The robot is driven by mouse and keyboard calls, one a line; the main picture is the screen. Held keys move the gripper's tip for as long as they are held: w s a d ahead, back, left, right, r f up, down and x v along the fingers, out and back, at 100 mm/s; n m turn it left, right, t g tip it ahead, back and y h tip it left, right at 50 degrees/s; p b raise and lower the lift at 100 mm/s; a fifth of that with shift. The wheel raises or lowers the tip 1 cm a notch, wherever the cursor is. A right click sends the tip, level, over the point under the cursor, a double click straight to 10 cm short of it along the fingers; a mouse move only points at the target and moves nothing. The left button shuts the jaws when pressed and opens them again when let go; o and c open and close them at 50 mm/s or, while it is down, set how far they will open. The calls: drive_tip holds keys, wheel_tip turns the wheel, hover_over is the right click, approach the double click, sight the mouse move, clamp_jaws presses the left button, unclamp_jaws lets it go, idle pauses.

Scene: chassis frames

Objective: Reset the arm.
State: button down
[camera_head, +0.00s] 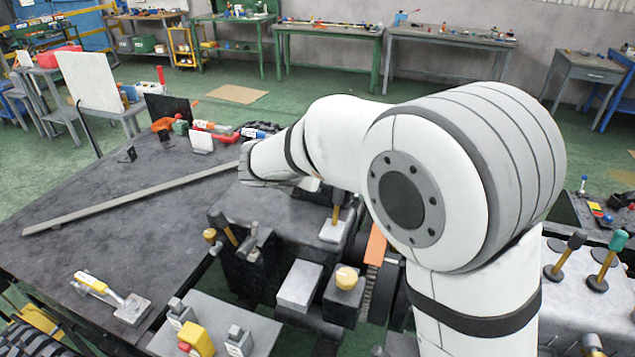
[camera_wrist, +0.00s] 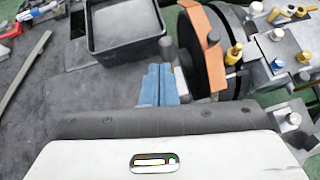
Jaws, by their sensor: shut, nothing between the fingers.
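My white arm crosses the right half of the head view, bent over with its wrist reaching left above the dark workbench (camera_head: 75,195). The fingers of my gripper are hidden in that view. In the wrist view, my gripper (camera_wrist: 161,70) shows two blue fingers pressed together, with nothing between them. They point toward the bench beside a black open-topped tray (camera_wrist: 125,58). A dark wheel with an orange band (camera_wrist: 207,35) stands just right of the fingers; I cannot tell whether they touch anything.
A long grey bar (camera_head: 130,198) lies across the left of the bench. Below my arm stand machine blocks with a yellow knob (camera_head: 346,278) and upright levers (camera_head: 338,212). A yellow-handled tool (camera_head: 92,283) lies at front left. Open green floor lies beyond the bench.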

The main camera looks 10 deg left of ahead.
drive_tip(key=shift+s, duration=0.1)
drive_tip(key=s+d+r+m+g, duration=0.1)
drive_tip(key=s+d+m, duration=0.2)
drive_tip(key=d+m, duration=0.3)
drive_tip(key=s+d+r+m+g, duration=0.1)
drive_tip(key=s+d+m+g, duration=0.15)
drive_tip(key=d, duration=0.55)
drive_tip(key=s+d+m+g, duration=0.1)
drive_tip(key=s+d+m, duration=0.2)
drive_tip(key=d+m, duration=0.35)
drive_tip(key=s+d+f+m+g+y, duration=0.1)
drive_tip(key=s+d+m, duration=0.3)
drive_tip(key=s+m, duration=0.4)
drive_tip(key=s+d+f+m+g+y, duration=0.1)
drive_tip(key=s+d+m, duration=0.3)
drive_tip(key=s+m, duration=0.4)
drive_tip(key=shift+s+d+m+y, duration=0.15)
drive_tip(key=shift+s+m+y, duration=0.15)
drive_tip(key=shift+s+y, duration=0.6)
drive_tip(key=shift+s, duration=0.15)
